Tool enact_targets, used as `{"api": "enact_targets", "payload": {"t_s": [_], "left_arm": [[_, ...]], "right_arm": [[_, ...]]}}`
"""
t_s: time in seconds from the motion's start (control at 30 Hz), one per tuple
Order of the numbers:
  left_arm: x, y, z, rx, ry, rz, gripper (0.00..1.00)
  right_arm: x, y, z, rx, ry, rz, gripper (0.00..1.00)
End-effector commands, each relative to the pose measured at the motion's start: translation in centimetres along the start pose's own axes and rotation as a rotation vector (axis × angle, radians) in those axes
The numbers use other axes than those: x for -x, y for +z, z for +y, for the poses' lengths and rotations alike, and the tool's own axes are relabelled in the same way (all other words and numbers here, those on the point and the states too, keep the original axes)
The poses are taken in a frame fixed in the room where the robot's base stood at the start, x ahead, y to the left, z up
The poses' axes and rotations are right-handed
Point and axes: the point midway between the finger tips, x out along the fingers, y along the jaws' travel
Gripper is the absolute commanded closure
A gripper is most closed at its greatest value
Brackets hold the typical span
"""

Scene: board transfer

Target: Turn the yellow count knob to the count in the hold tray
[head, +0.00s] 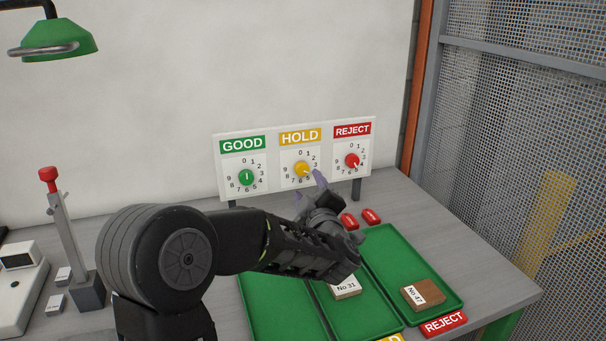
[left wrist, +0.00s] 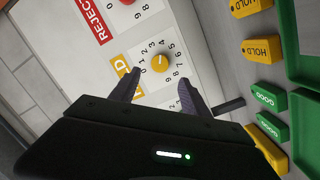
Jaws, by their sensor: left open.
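The yellow count knob (head: 302,169) sits on the middle HOLD dial of the white panel, its white mark toward the lower right; I cannot read its exact number. It also shows in the left wrist view (left wrist: 160,63). My left gripper (head: 309,188) is open just in front of and below this dial. In the left wrist view its two fingers (left wrist: 159,80) stand apart, either side of the knob and short of it. The hold tray (head: 362,312) is the green middle tray; a board marked No 31 (head: 345,289) lies in it. My arm hides part of this tray. My right gripper is out of view.
The green knob (head: 246,177) and red knob (head: 352,160) flank the yellow one. The reject tray (head: 440,287) holds a board marked No 47 (head: 422,295). Red tags (head: 371,215) lie behind the trays. A red-topped lever (head: 62,225) stands at left.

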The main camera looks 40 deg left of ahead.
Motion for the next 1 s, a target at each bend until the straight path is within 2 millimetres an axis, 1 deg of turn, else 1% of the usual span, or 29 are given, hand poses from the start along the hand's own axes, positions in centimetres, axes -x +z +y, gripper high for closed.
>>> {"api": "enact_targets", "payload": {"t_s": [0.17, 0.4, 0.5, 0.63, 0.87, 1.0], "left_arm": [[-2.0, -0.1, 0.0, -0.002, -0.002, 0.001, 0.46], [-5.7, 0.0, 0.0, -0.002, -0.001, 0.0, 0.46], [-6.8, 0.0, -0.1, -0.002, -0.002, 0.001, 0.46], [-7.4, 0.0, 0.0, -0.002, 0.0, -0.001, 0.46], [-7.4, 0.0, 0.0, -0.001, 0.0, -0.001, 0.46], [-7.4, 0.0, 0.0, -0.001, 0.0, -0.001, 0.57]], "right_arm": [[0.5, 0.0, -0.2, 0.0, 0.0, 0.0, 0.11], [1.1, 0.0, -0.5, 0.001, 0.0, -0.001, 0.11], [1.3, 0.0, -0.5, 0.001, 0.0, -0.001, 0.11], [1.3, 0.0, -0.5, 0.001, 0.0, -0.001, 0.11], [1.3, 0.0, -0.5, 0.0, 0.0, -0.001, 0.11], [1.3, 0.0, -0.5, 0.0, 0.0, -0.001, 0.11]]}}
